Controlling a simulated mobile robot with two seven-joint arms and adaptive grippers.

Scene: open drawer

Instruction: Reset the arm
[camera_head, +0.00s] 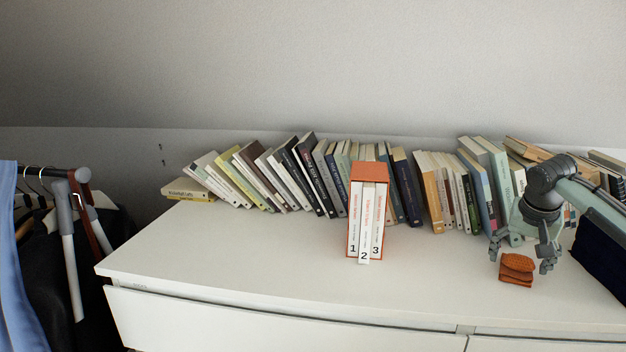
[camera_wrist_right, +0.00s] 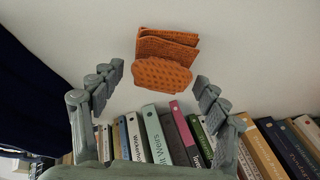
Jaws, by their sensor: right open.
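My right gripper (camera_head: 523,258) is open above the white dresser top at the right of the head view. An orange-brown textured item (camera_head: 517,269), like a folded wallet, stands on the dresser just below and between its fingers. In the right wrist view the open fingers (camera_wrist_right: 157,85) show at both sides, and the orange item (camera_wrist_right: 163,72) lies beyond the tips, apart from them. The gripper holds nothing. My left gripper is not in view.
A row of leaning books (camera_head: 300,178) lines the back of the white dresser (camera_head: 230,252). A boxed set of three numbered volumes (camera_head: 367,215) stands near the middle. A dark blue box (camera_head: 603,255) is at the right. Clothes hang on a rack (camera_head: 70,230) at the left.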

